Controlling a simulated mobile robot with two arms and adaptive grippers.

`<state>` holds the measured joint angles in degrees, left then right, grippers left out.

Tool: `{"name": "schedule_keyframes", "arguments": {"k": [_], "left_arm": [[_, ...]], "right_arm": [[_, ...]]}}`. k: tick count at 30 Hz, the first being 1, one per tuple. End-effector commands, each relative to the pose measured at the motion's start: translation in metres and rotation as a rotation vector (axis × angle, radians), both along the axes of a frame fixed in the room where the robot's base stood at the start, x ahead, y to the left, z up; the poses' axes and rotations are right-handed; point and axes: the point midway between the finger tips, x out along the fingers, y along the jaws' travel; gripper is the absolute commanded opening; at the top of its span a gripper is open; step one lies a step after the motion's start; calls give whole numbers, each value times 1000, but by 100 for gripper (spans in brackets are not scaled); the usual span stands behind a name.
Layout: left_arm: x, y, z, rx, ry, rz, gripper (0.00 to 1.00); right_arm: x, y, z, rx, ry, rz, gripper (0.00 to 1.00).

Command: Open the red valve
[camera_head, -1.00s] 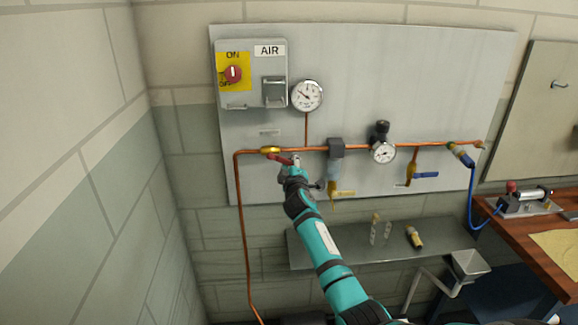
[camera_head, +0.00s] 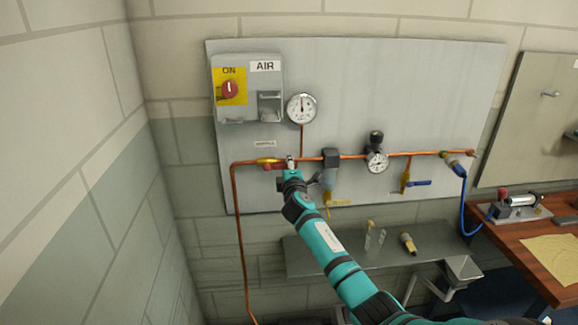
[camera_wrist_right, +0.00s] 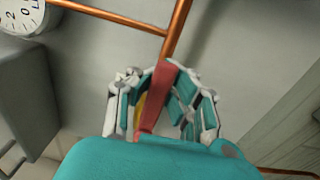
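The red valve handle (camera_head: 272,167) sits at the yellow valve body (camera_head: 266,160) on the horizontal copper pipe and lies nearly in line with it. My right gripper (camera_head: 290,165) is at the handle's free end. In the right wrist view the red handle (camera_wrist_right: 158,95) runs between the fingers of my right gripper (camera_wrist_right: 166,80), in line with the main pipe. The fingers look closed in on it at their tips. A little of the yellow body shows behind. The contact is partly hidden. My left gripper is not in view.
A round gauge (camera_head: 301,108) sits above the pipe, its needle pointing up. The AIR switch box (camera_head: 246,105) is at the upper left. A regulator gauge (camera_head: 377,162) and a blue-handled valve (camera_head: 418,183) are to the right. A grey shelf (camera_head: 310,262) is below.

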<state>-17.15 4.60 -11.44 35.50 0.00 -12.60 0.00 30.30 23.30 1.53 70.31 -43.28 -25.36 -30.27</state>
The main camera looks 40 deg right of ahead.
Motion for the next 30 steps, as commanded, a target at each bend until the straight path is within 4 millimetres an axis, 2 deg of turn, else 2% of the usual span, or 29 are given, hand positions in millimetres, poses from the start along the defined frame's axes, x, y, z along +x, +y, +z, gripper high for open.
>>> {"name": "schedule_keyframes", "arguments": {"k": [1, 7, 9, 16, 25, 30], "left_arm": [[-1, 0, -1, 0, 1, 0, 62], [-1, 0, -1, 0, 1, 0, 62], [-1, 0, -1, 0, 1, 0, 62], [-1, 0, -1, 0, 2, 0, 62], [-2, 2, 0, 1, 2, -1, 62], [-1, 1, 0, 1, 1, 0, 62]], "right_arm": [[-1, 4, -13, -2, 24, 4, 0], [-1, 5, -13, -2, 24, 5, 0], [-1, 5, -13, -2, 24, 5, 11], [-1, 3, -8, -1, 14, 4, 41], [-2, 2, -6, -1, 9, 3, 42], [-14, 10, -6, -3, 9, 4, 42]]}}
